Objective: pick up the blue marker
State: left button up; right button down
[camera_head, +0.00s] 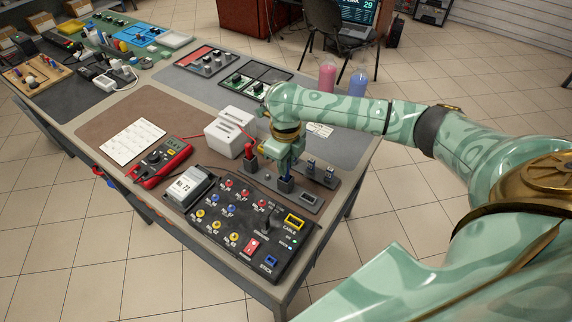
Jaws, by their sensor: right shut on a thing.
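The blue marker (286,183) is mostly hidden by my right gripper; only a small blue part shows just below the jaws, at the dark stand on the right of the table. My right gripper (286,174) points down and is shut on it. I cannot tell whether the marker's lower end still sits in its holder. My left gripper is not in view.
A red marker (250,151) stands just left of the gripper. Small upright sticks (329,173) stand right of it on a grey base. A black panel (235,215) with coloured sockets lies in front. A white box (230,130), red multimeter (165,158) and paper sheet (133,141) are left.

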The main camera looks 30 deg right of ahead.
jog(key=a+r+p, duration=0.5)
jog(key=a+r, duration=0.6)
jog(key=a, duration=0.3)
jog(key=shift+s+r, duration=0.15)
jog(key=shift+r, duration=0.05)
